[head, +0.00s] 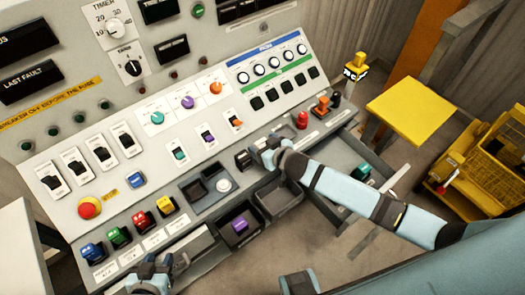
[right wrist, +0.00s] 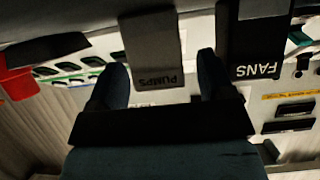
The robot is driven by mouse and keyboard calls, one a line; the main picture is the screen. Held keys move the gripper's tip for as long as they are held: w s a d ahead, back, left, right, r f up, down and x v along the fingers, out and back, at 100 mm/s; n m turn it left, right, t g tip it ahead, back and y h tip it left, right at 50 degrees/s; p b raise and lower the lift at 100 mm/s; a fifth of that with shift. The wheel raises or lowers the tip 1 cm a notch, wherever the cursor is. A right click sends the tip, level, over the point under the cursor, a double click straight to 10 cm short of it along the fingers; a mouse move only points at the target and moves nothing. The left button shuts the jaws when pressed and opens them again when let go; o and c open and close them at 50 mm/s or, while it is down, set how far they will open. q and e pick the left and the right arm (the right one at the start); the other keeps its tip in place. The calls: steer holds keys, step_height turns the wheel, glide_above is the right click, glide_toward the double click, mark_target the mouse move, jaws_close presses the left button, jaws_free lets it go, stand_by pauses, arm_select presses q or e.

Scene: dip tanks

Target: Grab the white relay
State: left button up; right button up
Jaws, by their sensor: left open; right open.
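A pale block marked PUMPS (right wrist: 153,45), grey in shadow, shows in the right wrist view and looks like the white relay. My right gripper (right wrist: 161,72) is open, with one finger on each side of the block's near part; I cannot tell whether they touch it. My left gripper (head: 150,272) is open and empty at the bottom left.
A red piece (head: 302,120) stands to the right of my right gripper. An open bin (head: 277,207) lies below it. A yellow stool (head: 410,108) stands at right.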

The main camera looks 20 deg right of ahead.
steer(key=shift+r, duration=0.1)
steer(key=shift+c, duration=0.4)
steer(key=c, duration=1)
steer(key=shift+o, duration=0.2)
